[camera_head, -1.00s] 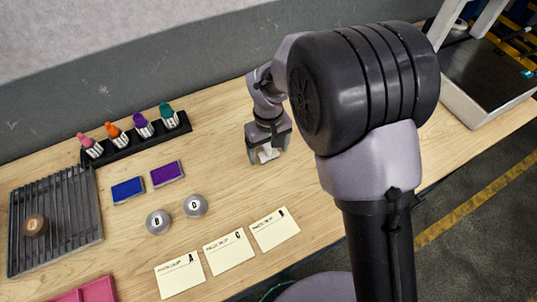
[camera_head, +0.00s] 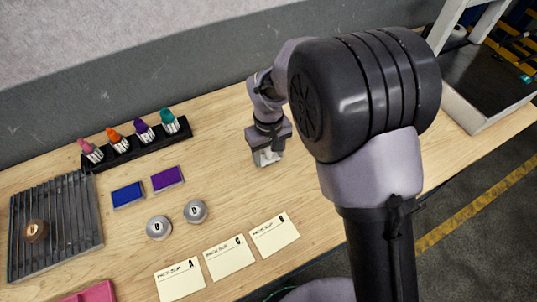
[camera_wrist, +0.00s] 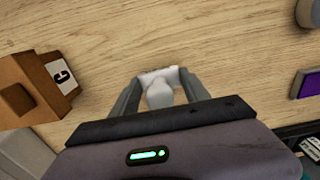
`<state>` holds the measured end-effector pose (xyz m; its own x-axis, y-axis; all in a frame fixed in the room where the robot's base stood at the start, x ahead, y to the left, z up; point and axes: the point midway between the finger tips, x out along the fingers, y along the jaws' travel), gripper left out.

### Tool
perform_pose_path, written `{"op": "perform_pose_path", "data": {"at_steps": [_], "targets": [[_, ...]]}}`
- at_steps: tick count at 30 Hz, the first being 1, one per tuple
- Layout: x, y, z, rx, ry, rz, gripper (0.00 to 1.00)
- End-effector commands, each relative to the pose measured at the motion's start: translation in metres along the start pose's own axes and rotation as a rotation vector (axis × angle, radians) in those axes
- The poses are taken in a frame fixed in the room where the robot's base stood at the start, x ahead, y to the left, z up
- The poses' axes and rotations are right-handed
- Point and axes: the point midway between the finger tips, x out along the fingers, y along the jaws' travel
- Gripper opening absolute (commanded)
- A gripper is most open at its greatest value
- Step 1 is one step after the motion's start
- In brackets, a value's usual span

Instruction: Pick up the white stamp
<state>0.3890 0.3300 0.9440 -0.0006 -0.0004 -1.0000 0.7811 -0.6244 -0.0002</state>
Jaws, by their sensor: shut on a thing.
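The white stamp (camera_wrist: 160,92) sits between the two fingers of my gripper (camera_wrist: 156,88) in the wrist view. The fingers are shut on it, one at each side. In the head view my gripper (camera_head: 267,157) is low over the wooden table, right of the purple ink pad, and only a small pale part of the stamp (camera_head: 267,156) shows between the fingers. I cannot tell whether the stamp's base touches the table.
A brown block marked C (camera_wrist: 45,88) stands left in the wrist view. A purple pad (camera_head: 167,178), a blue pad (camera_head: 128,193), grey round stamps B (camera_head: 158,227) and D (camera_head: 195,210), paper slips (camera_head: 229,255), a bottle rack (camera_head: 140,143) and a slatted rack (camera_head: 80,225) are on the table (camera_head: 240,195).

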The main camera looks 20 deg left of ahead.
Motion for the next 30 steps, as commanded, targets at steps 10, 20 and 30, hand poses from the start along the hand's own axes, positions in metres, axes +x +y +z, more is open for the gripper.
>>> {"op": "perform_pose_path", "data": {"at_steps": [10, 20, 30], "targets": [[-0.03, -0.028, 0.022, -0.004, -0.001, 0.0, 0.12], [-0.039, -0.102, 0.081, -0.005, 0.0, 0.0, 0.12], [-0.04, -0.126, 0.1, 0.001, 0.001, 0.0, 0.12]]}}
